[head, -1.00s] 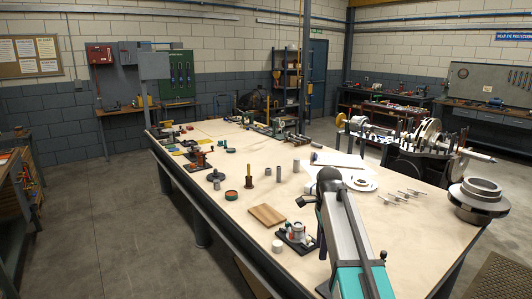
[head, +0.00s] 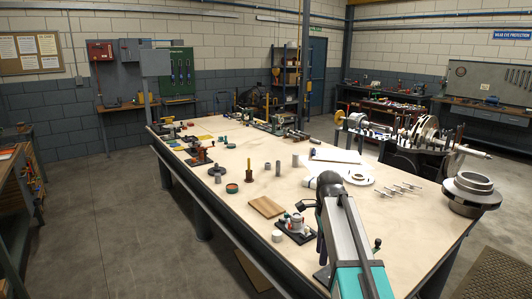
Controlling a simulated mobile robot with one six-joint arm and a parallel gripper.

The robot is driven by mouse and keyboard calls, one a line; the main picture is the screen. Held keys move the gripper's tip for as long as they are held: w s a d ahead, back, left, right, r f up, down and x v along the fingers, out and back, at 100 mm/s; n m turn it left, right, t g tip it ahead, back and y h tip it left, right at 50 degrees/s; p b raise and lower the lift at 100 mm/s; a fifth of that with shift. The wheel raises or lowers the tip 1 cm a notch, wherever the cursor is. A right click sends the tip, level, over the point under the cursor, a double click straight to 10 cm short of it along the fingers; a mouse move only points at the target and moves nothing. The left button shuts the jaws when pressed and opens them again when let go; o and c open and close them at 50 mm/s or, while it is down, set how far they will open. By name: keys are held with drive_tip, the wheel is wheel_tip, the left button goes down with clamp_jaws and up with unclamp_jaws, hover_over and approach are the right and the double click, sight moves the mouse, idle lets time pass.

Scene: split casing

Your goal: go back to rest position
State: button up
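My arm rises from the near edge of the long workbench (head: 230,215) and is folded with its grey and teal links toward the camera. The dark, rounded end of the arm is over the near part of the bench. My gripper's fingers are hidden behind the arm links, so I cannot see whether they are open or hold anything.
White flat parts (head: 357,174) and several pins (head: 400,188) lie behind the arm. A large metal ring (head: 473,187) sits at the right edge.

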drive_tip(key=s+f+g, duration=0.2)
drive_tip(key=s+f, duration=0.4)
drive_tip(key=f, duration=0.4)
drive_tip(key=s+f+n+g, duration=0.1)
drive_tip(key=s+f, duration=0.4)
drive_tip(key=f, duration=0.5)
drive_tip(key=s+f+g, duration=0.2)
drive_tip(key=s+f, duration=0.4)
drive_tip(key=f, duration=0.4)
drive_tip(key=s+f+n, duration=0.8)
drive_tip(key=s+f, duration=0.1)
drive_tip(key=s, duration=0.3)
drive_tip(key=s+f+n, duration=0.9)
drive_tip(key=s+f, duration=0.1)
drive_tip(key=s, duration=0.3)
drive_tip(key=shift+s, duration=0.15)
drive_tip(key=shift+a, duration=0.25)
